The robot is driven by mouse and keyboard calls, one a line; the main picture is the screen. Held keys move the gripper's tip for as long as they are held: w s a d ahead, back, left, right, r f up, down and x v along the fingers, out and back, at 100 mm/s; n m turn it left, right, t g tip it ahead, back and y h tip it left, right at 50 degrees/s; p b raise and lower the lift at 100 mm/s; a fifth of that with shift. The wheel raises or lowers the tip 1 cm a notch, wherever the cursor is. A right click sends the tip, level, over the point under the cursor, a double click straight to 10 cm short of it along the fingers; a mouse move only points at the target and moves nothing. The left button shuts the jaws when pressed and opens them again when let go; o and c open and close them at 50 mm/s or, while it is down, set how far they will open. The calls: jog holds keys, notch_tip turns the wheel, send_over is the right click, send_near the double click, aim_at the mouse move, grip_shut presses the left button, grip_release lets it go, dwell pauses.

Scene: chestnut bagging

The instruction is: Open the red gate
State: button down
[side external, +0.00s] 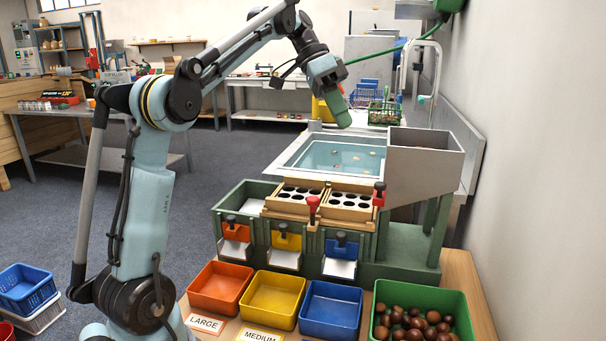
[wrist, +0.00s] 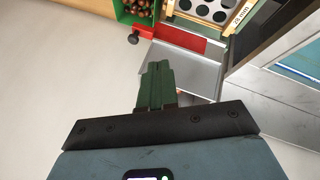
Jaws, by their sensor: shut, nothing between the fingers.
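The red gate (side external: 379,198) with a black knob is at the right end of the wooden sieve trays, against the grey hopper (side external: 425,165). In the wrist view the red gate (wrist: 185,42) is a flat red plate across the grey metal chute (wrist: 182,68), its black knob at its left end. My gripper (side external: 343,120) has green fingers, pressed together and empty, high above the water basin, behind and above the gate. In the wrist view the gripper (wrist: 157,66) points toward the gate and overlaps the chute in the picture. It appears apart from the gate and knob.
The wooden sieve trays (side external: 318,203) carry a red-knobbed lever (side external: 313,205). Orange, yellow and blue gates sit on the green frame below, above matching bins. A green bin of chestnuts (side external: 420,315) stands front right. The wall (side external: 520,180) bounds the right side.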

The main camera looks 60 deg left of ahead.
jog(key=d+f, duration=0.8)
jog(key=shift+w+d+f, duration=0.2)
jog(key=shift+w+d, duration=0.05)
jog(key=shift+w, duration=0.05)
jog(key=s+d, duration=0.3)
jog(key=shift+s+d, duration=0.25)
dwell(0.3)
jog(key=shift+a, duration=0.1)
jog(key=a+r, duration=0.8)
jog(key=r, duration=0.1)
jog(key=shift+s+a, duration=0.35)
jog(key=shift+s, duration=0.05)
